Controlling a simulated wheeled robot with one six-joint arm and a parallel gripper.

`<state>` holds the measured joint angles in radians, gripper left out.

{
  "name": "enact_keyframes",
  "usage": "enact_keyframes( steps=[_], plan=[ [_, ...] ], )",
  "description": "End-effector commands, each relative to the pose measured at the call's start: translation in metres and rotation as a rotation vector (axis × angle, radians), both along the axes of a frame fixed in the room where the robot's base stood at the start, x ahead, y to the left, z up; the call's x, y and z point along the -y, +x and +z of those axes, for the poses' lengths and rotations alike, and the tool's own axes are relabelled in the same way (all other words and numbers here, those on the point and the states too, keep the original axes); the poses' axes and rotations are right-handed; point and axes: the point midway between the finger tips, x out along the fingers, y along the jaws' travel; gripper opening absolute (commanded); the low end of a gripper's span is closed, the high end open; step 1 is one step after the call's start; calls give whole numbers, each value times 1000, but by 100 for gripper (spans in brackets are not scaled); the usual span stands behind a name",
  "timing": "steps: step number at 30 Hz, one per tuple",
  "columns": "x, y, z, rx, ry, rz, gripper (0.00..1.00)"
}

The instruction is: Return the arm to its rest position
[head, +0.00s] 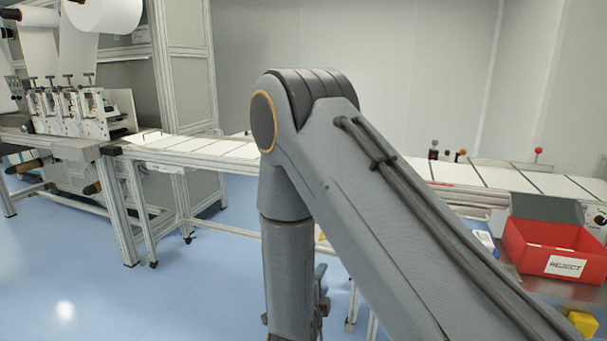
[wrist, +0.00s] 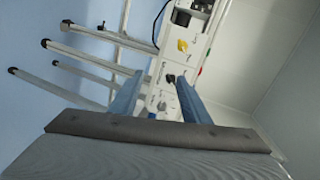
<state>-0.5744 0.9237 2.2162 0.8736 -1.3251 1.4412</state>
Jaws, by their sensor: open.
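My arm (head: 400,220) fills the middle and right of the head view. It is bent at a high elbow (head: 305,105), with one link running down to the lower edge. My gripper is not clearly visible in the head view. In the wrist view my gripper (wrist: 158,88) shows two blue fingers spread apart, with nothing between them. Behind the fingers is a machine panel (wrist: 185,70) with a yellow knob and sockets; it appears beyond the fingertips, though the distance is hard to tell.
A white-topped conveyor (head: 190,147) runs behind my arm. A red reject bin (head: 525,255) stands at the right, near a yellow object (head: 583,323). A converter machine with paper rolls (head: 100,15) is at the left. Blue floor (head: 180,290) is open at the lower left.

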Motion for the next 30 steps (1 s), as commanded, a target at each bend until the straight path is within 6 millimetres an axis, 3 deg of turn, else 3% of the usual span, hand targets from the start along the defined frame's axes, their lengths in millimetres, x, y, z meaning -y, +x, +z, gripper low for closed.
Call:
enact_keyframes(
  steps=[8,14,20,30],
  plan=[
    [13,5,15,-290,-92,151,43],
    [26,-25,39,-584,-248,426,43],
    [54,-90,70,-838,-447,763,43],
    [125,-235,124,-1168,-742,1309,43]
  ],
)
